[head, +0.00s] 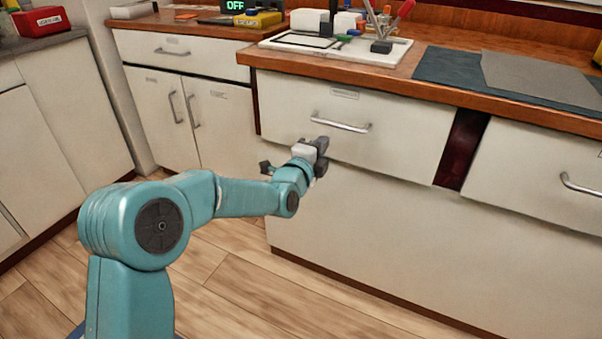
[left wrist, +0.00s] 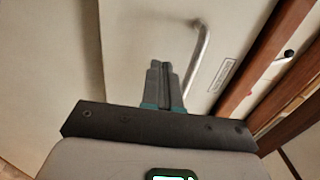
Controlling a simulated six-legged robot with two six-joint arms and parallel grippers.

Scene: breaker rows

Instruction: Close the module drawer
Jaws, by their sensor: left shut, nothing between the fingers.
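The module drawer (head: 400,135) is the wide white front under the wooden counter, with a curved metal handle (head: 340,123) and a small label above it. Its front sits close under the counter edge; I cannot tell whether a small gap remains behind it. My left gripper (head: 321,148) is shut and empty, in front of the drawer's lower part, below and left of the handle's middle. In the left wrist view the shut fingers (left wrist: 164,84) point at the white front, beside the handle (left wrist: 199,58). Contact with the front is unclear. My right gripper is in neither view.
The counter (head: 350,70) above holds a white tray (head: 395,52) with tools and a dark mat (head: 450,75). A second drawer (head: 540,175) with a handle is at right, past a dark red strip. Cabinets stand at left. The wooden floor (head: 250,290) is clear.

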